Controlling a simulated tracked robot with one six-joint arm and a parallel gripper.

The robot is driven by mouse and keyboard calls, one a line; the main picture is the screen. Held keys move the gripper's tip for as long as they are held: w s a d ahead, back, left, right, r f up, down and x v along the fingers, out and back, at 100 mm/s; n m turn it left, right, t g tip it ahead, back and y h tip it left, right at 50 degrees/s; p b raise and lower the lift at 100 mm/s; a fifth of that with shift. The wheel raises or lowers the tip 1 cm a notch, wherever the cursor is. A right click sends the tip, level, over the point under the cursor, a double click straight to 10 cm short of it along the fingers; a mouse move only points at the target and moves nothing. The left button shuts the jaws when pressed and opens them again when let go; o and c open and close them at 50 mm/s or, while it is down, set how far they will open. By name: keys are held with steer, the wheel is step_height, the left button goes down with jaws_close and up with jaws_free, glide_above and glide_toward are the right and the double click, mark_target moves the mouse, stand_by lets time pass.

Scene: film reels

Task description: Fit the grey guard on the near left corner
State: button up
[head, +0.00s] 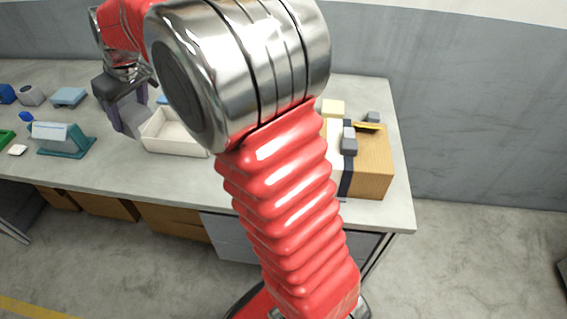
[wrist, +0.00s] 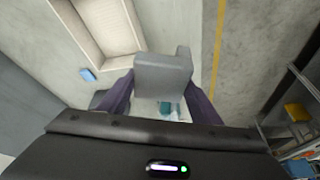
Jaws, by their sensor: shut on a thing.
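My gripper (head: 122,100) is over the bench at the left of the head view, beside the cream tray. It is shut on the grey guard (wrist: 163,74), an angled block between the purple fingers in the wrist view. The guard also shows below the fingers in the head view (head: 131,116). A tan box (head: 372,166) with a dark band stands at the bench's right end. Grey pieces sit on its top, one near the front edge (head: 349,141) and one at the back (head: 373,117). My arm hides the box's left part, including its near left corner.
The cream tray (head: 174,149) looks empty. A teal stand (head: 66,144), a blue block (head: 69,97) and other small things lie on the left. A pale yellow block (head: 333,107) is by the box. The bench (head: 398,205) ends just right of the box.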

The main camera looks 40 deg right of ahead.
steer(key=s+d+r+n, duration=0.2)
steer(key=s+d, duration=1.1)
steer(key=d, duration=0.2)
steer(key=s+d+r+n, duration=0.1)
steer(key=s+d, duration=0.2)
steer(key=s, duration=0.5)
steer(key=s+d+r+n+y, duration=0.1)
steer(key=s+d, duration=0.3)
steer(key=s, duration=0.5)
steer(key=shift+s+d+r+g+y, duration=0.25)
steer(key=shift+r+g+y, duration=0.05)
steer(key=shift+g, duration=0.1)
steer(key=shift+f, duration=3.15)
steer(key=shift+f, duration=1.9)
steer(key=shift+f, duration=0.55)
